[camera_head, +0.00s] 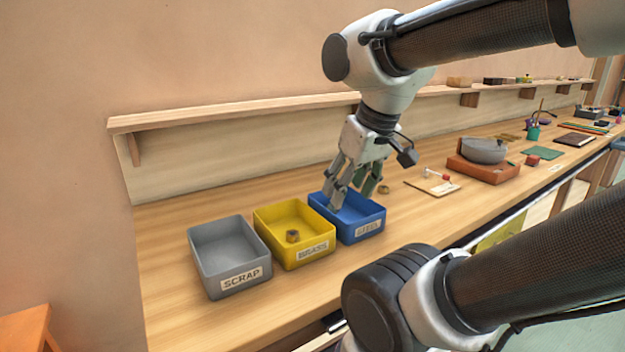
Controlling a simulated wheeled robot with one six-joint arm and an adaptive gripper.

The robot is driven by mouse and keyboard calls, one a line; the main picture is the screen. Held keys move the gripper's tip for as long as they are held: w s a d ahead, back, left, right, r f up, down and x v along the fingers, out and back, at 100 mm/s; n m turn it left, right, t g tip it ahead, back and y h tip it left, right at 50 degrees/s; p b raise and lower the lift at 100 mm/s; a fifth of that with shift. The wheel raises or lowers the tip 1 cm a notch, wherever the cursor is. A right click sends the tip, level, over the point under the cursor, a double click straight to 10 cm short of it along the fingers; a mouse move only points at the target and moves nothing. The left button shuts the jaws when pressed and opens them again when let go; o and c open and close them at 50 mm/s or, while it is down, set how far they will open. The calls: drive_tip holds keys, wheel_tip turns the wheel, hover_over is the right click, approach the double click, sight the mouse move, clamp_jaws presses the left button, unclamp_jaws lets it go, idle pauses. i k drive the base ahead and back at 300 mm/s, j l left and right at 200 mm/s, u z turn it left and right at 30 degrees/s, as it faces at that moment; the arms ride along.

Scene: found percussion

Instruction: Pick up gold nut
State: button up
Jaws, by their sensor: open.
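A small gold nut (384,189) lies on the wooden bench, just right of the blue bin. Another small brownish-gold nut-like piece (293,236) sits inside the yellow bin (317,254) labelled BRASS. My gripper (351,200) is open and points down over the blue bin (362,231), left of the nut on the bench. Its fingers hide part of the blue bin's inside, and I see nothing held between them. I cannot tell how high the fingertips are above the bin floor.
A grey bin (231,281) labelled SCRAP stands at the left end of the row. A clipboard (433,186) and a red-brown block with a grey bowl-like object (484,152) lie further right. A wall shelf (240,112) runs behind. Bare bench lies in front of the nut.

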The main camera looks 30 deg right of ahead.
sight(382, 189)
drive_tip(key=l+z, duration=0.25)
drive_tip(key=l, duration=1.2)
drive_tip(key=l+z, duration=0.25)
drive_tip(key=l, duration=1.15)
